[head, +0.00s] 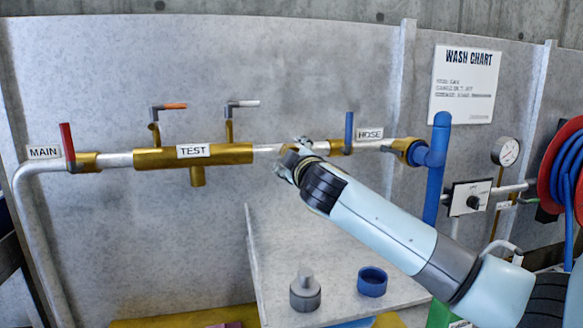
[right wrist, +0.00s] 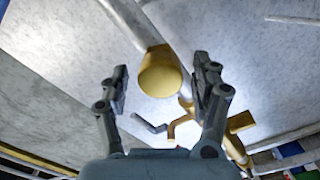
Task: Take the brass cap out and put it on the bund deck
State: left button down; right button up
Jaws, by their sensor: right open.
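The brass cap (right wrist: 160,77) shows as a round brass face in the right wrist view, on the pipe run. My right gripper (right wrist: 162,66) is open, with one finger on each side of the cap; I cannot tell whether they touch it. In the head view my right gripper (head: 287,165) is at the pipe between the TEST and HOSE labels and largely hides that spot. A pale grey deck (head: 335,255), which looks like the bund deck, lies below the pipe. My left gripper is not in view.
A grey stemmed fitting (head: 305,292) and a blue ring-shaped cap (head: 372,282) stand on the deck's front part. The brass TEST section (head: 225,154) is left of the gripper, the blue HOSE lever (head: 348,128) right. The deck's back part looks clear.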

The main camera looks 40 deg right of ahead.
jog(key=shift+m, duration=0.6)
jog(key=shift+f+m+b, duration=0.15)
jog(key=shift+m+b, duration=1.05)
jog(key=shift+b, duration=0.05)
jog(key=m+b, duration=0.1)
jog(key=m, duration=0.1)
jog(key=shift+m, duration=0.3)
jog(key=shift+m+b, duration=1.1)
jog(key=shift+m, duration=0.1)
jog(key=shift+m+b, duration=0.35)
jog(key=shift+m, duration=0.95)
jog(key=shift+r, duration=0.25)
